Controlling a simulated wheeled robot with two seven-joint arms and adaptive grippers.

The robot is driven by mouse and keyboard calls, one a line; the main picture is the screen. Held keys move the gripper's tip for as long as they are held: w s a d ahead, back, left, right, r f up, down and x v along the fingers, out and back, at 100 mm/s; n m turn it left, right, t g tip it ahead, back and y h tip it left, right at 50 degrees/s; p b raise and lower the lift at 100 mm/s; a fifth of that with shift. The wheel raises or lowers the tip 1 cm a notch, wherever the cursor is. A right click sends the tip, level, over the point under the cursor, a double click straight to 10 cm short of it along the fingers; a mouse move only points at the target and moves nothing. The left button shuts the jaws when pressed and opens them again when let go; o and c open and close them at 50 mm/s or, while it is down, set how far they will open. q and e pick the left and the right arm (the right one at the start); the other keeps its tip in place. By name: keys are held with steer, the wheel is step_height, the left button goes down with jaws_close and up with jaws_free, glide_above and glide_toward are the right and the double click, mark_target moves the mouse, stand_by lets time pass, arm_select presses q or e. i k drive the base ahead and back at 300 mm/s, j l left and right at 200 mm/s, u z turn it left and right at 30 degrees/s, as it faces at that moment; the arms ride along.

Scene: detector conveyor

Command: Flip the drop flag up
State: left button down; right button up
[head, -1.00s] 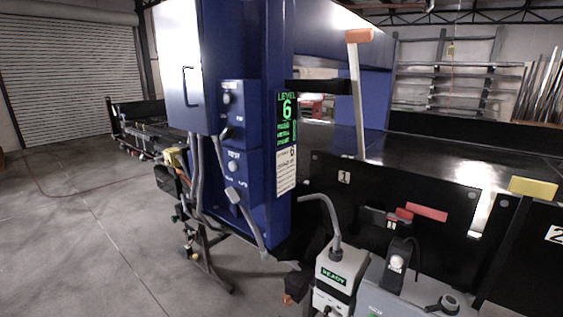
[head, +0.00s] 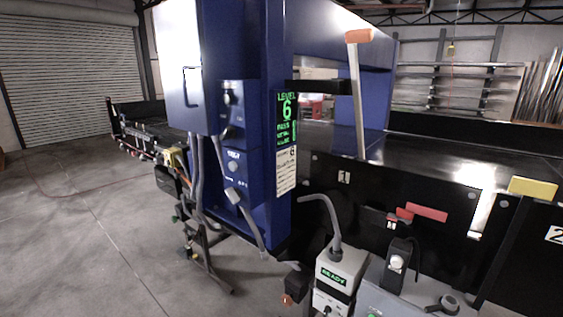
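Two coloured flags could be the drop flag, and I cannot tell which one is meant. A red flag (head: 427,212) lies nearly level beside a small black bracket on the black conveyor side panel, right of the "1" label. A yellow flag (head: 533,187) sits on the panel's top edge at far right. A pale upright bar (head: 358,100) with an orange top stands behind the panel, leaning slightly. Neither of my grippers can be made out in the head view.
A blue detector housing (head: 276,220) with a green "LEVEL 6" screen (head: 286,118) stands left of the panel. A grey box marked "READY" (head: 341,263) and a grey unit with a black switch (head: 397,262) stand in front. Open concrete floor (head: 80,240) lies at left.

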mark_target(353, 38)
steer(key=i+l+u, duration=0.15)
steer(key=u, duration=0.2)
steer(key=i+l+u, duration=0.15)
steer(key=u, duration=0.15)
steer(key=l, duration=0.1)
